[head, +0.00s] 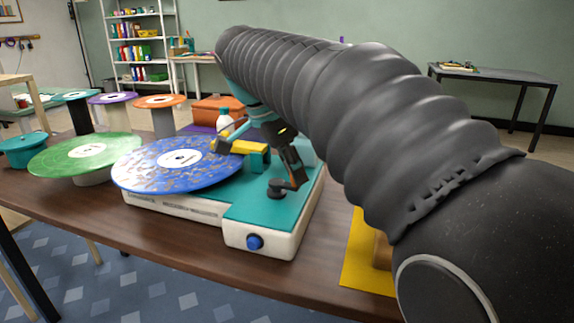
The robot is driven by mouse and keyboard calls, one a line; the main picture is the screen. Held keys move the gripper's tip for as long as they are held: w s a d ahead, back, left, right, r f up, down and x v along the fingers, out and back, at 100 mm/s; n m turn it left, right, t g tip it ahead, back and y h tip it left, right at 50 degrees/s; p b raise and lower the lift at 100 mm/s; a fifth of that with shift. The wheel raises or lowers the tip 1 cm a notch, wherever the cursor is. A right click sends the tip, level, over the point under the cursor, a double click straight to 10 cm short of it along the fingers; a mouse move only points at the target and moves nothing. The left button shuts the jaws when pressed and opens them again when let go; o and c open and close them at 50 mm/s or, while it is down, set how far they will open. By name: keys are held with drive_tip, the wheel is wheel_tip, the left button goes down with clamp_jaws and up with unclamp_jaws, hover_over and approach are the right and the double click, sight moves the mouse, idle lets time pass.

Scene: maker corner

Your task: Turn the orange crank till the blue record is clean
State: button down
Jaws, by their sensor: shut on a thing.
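The blue record (150,177) lies flat on a cream and teal cleaning machine (262,207) on the table. Brownish specks of dirt are spread over much of its face, around a white label. A yellow brush arm (243,146) reaches over its right side. The orange crank (291,184) sits on the machine's teal top, right of the record, on a dark round hub (276,191). My gripper (290,168) comes down from above and is shut on the crank. The fingers partly hide the crank's handle.
A green record (60,160) on a stand is close left of the blue one. Several small coloured discs on posts stand behind. A white bottle (224,121) and an orange box (208,108) are behind the machine. A yellow mat (362,262) lies right, partly under my arm.

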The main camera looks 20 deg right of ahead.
drive_tip(key=shift+s+a+m+g, duration=0.25)
drive_tip(key=shift+m+g, duration=0.2)
drive_tip(key=shift+m, duration=0.55)
drive_tip(key=shift+s+a+m+g, duration=0.25)
drive_tip(key=shift+m+g, duration=0.2)
drive_tip(key=shift+m, duration=0.55)
drive_tip(key=shift+f, duration=0.1)
drive_tip(key=c, duration=1.1)
unclamp_jaws()
drive_tip(key=shift+o, duration=0.2)
drive_tip(key=v, duration=0.7)
drive_tip(key=shift+r, duration=0.35)
drive_tip(key=shift+w, duration=0.1)
